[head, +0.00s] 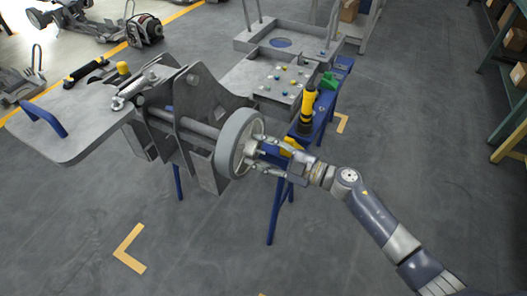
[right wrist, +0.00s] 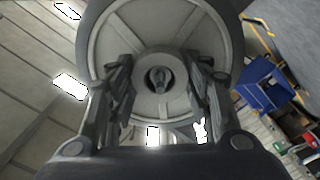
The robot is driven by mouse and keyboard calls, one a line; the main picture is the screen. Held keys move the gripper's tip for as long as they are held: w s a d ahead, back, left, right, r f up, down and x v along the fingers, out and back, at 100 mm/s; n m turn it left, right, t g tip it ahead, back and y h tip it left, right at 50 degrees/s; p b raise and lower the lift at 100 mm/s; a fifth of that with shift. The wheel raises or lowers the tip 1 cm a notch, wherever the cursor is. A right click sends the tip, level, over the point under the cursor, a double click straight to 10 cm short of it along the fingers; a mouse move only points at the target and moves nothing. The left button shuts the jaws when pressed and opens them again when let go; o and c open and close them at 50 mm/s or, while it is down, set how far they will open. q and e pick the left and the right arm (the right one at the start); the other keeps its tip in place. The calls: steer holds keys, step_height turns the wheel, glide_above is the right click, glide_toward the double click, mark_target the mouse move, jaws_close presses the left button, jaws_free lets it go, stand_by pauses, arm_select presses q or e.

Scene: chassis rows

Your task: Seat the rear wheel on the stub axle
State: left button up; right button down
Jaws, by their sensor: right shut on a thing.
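The grey wheel (head: 236,135) stands upright against the right side of the chassis (head: 190,104). My right gripper (head: 258,155) is shut on the wheel's hub from the outer side. In the right wrist view the spoked wheel (right wrist: 205,33) fills the upper middle, with my right gripper's fingers (right wrist: 160,100) on both sides of its hub. A grey tip shows inside the dark hub hole (right wrist: 158,80). A grey rod (head: 197,127) runs between the chassis plates toward the wheel. The wheel hides the stub axle, so I cannot tell how far it sits on it. My left gripper is out of view.
A yellow-and-black tool (head: 308,105) stands on the blue stand behind the wheel. A parts tray (head: 270,78) lies behind. Floor at the front is clear.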

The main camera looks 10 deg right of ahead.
steer(key=shift+w+a+r, duration=0.25)
steer(key=shift+w+a, duration=0.1)
steer(key=shift+a, duration=0.15)
steer(key=c, duration=0.7)
jaws_free()
steer(key=shift+c, duration=0.2)
steer(key=shift+a, duration=0.1)
steer(key=shift+f, duration=0.1)
steer(key=shift+s+f, duration=0.1)
steer(key=shift+f, duration=0.15)
steer(key=shift+s+d, duration=0.1)
steer(key=shift+d, duration=0.2)
steer(key=v, duration=1.1)
steer(key=shift+s+d+r, duration=0.15)
steer(key=shift+r, duration=0.1)
